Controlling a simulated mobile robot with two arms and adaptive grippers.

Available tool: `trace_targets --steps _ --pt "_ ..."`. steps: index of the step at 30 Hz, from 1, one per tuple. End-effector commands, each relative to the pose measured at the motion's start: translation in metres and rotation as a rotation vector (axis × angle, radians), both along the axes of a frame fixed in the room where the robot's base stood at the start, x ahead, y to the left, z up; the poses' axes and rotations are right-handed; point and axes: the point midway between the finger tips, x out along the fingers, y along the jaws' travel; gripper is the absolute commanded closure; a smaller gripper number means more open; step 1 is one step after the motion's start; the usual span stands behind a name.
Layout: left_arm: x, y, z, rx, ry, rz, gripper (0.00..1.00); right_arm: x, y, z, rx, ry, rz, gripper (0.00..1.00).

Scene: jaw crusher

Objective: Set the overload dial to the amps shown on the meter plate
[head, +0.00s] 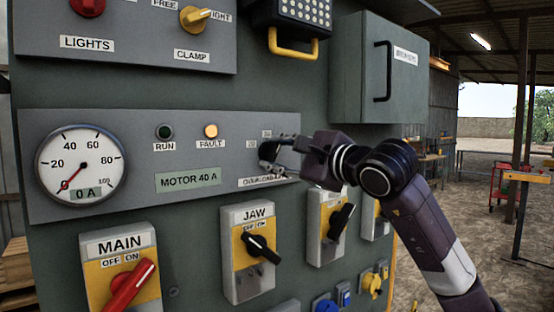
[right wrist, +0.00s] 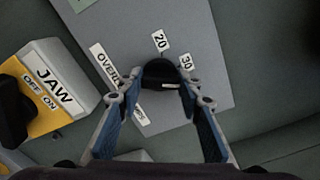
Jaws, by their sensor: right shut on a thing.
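The black overload dial (head: 268,151) is at the right end of the grey meter panel (head: 120,206). My right gripper (head: 279,158) is at it, shut on the dial. In the right wrist view the gripper (right wrist: 164,88) has one finger on each side of the dial (right wrist: 158,72). A white line on the dial lies low on its right side; marks 20 and 30 show, others are hidden. The meter plate (head: 188,180) reads "MOTOR 40 A". The round meter (head: 82,165) has its red needle at 0 and shows "0 A". My left gripper is out of view.
The yellow FAULT lamp (head: 211,131) looks lit; the green RUN lamp (head: 165,131) looks dark. Below are the MAIN switch (head: 121,241) with a red handle and the JAW switch (head: 259,220). A grey box (head: 372,75) with a handle juts out above my right arm.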

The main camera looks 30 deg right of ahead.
Motion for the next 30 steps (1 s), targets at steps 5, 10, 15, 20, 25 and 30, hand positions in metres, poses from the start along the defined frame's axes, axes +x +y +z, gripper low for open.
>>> trace_targets --steps 5,10,15,20,25,30 --pt "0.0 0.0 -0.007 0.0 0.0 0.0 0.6 0.0 0.0 -0.001 0.164 0.011 0.0 0.91" --pt "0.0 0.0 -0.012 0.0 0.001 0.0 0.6 0.0 0.0 -0.001 0.307 0.024 0.001 0.91" --pt "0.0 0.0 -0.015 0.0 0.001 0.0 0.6 0.0 0.0 0.0 0.422 0.033 0.0 0.91" --pt "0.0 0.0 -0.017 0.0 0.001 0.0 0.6 0.0 0.0 0.0 0.498 0.039 0.0 0.91" --pt "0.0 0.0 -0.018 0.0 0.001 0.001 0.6 0.0 0.0 0.0 0.547 0.044 0.001 0.91" --pt "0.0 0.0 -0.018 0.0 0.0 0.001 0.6 0.0 0.0 0.0 0.568 0.045 0.001 0.91"
